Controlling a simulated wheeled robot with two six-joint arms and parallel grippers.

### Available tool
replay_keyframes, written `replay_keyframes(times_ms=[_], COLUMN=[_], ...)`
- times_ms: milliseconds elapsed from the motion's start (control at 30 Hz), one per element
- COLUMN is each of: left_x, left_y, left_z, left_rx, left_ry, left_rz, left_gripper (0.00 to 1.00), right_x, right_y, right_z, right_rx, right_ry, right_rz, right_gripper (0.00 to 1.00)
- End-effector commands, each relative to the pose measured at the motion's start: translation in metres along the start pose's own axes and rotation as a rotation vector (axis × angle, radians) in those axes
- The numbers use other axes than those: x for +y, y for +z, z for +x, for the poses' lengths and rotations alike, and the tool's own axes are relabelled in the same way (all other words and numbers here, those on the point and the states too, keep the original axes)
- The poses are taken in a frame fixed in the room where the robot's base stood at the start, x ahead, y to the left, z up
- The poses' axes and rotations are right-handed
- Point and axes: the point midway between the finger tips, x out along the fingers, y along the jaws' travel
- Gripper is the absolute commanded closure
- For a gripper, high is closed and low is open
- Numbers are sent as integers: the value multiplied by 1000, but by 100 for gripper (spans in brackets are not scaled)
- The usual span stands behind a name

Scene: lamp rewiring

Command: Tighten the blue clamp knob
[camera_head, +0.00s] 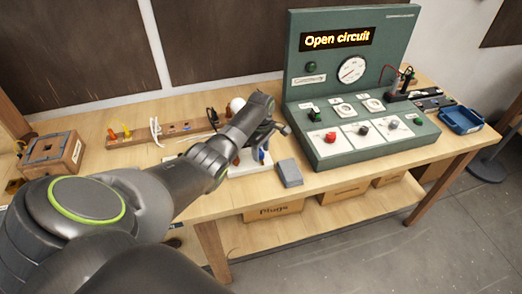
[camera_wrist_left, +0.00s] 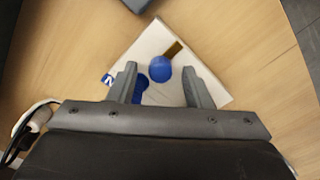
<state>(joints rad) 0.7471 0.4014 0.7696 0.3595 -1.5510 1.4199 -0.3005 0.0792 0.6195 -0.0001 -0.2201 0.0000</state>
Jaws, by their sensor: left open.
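A white base (camera_wrist_left: 150,42) with a blue "N" label lies on the bench under my left gripper. A round blue knob (camera_wrist_left: 160,70) stands on it beside a brass strip (camera_wrist_left: 173,50). A second blue part (camera_wrist_left: 141,88) sits closer to the palm, partly hidden by the left finger. My left gripper (camera_wrist_left: 159,69) is open, its fingers on either side of the round blue knob, with gaps to it. I cannot tell the fingers' height over the base. In the head view my left gripper (camera_head: 268,135) is above the white base (camera_head: 240,170), and a bit of blue (camera_head: 262,155) shows below it.
A green test panel (camera_head: 350,80) reading "Open circuit" stands right of the gripper. A grey block (camera_head: 289,173) lies at the bench's front, near the base. A wooden strip with cords (camera_head: 175,128) lies behind left. A blue tray (camera_head: 461,119) is at the far right.

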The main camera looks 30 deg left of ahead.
Motion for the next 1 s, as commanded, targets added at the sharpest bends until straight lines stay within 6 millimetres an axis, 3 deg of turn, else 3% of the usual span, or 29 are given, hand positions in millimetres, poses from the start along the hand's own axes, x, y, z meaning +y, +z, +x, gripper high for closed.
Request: replay_keyframes(times_ms=[400, 733, 1000], left_x=[0, 0, 0], left_y=[0, 0, 0], left_z=[6, 6, 6], left_rx=[1, 1, 0], left_ry=[0, 0, 0], left_rz=[1, 1, 24], left_gripper=[55, 98, 100], right_x=[0, 0, 0], right_y=[0, -1, -1], right_z=[0, 0, -2], right_rx=[1, 1, 1], right_ry=[0, 0, 0], right_rz=[0, 0, 0], right_gripper=[64, 64, 64])
